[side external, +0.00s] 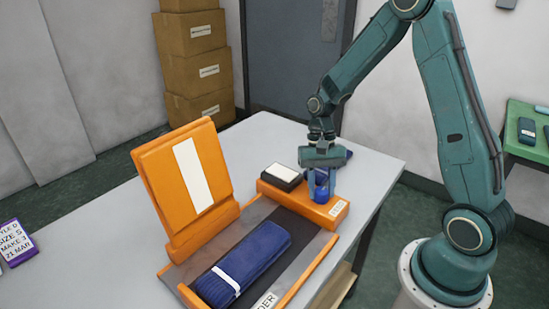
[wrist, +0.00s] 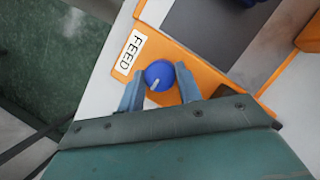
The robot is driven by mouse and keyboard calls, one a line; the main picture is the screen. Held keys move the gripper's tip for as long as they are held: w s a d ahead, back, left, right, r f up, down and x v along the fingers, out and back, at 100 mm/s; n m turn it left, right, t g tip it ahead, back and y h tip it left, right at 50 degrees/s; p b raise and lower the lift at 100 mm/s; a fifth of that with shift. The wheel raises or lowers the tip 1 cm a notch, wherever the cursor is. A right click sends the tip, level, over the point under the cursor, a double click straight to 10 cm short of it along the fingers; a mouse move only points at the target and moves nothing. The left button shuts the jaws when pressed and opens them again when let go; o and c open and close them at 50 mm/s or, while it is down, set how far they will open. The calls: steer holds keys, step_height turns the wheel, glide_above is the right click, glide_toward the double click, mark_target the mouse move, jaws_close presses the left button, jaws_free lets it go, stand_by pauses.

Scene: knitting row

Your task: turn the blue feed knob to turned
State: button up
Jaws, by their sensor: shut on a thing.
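The blue feed knob (wrist: 159,75) sits on an orange block (wrist: 178,52) beside a white FEED label (wrist: 131,49) in the wrist view. A pale pointer mark on the knob points to the lower left. My gripper (wrist: 160,92) has one blue-grey finger on each side of the knob and is shut on it. In the side view, my gripper (side external: 321,180) reaches straight down onto the knob (side external: 321,193), which the fingers partly hide. The orange block (side external: 292,205) is at the right end of the feeder on the table.
An orange stand with a white strip (side external: 193,173) rises left of the feeder. A folded navy knit bundle (side external: 243,267) with a white band lies on the dark feeder bed (side external: 305,240). A black box with a white top (side external: 281,174) sits beside the knob. The table's left part (side external: 95,225) is mostly clear.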

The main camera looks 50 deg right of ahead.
steer(key=o, duration=1)
steer(key=shift+r, duration=0.1)
steer(key=v, duration=1.3)
steer(key=shift+w+d+r, duration=0.2)
steer(key=shift+r, duration=0.05)
steer(key=shift+a+r, duration=0.1)
steer(key=s+a+r+n+t+h, duration=0.2)
steer(key=s+a+r+n+t, duration=0.2)
steer(key=s+a+r, duration=0.35)
steer(key=shift+s+a+r+n+t+h, duration=0.3)
steer(key=shift+s+n+t, duration=0.5)
steer(key=shift+s, duration=0.9)
steer(key=shift+s+a+r+n+t+h, duration=0.1)
steer(key=shift+s+a+n+t, duration=0.3)
steer(key=shift+s+n+t, duration=0.9)
steer(key=shift+s+a+r+n+t+h, duration=0.15)
steer(key=shift+s+a+n, duration=0.3)
steer(key=shift+s, duration=1.65)
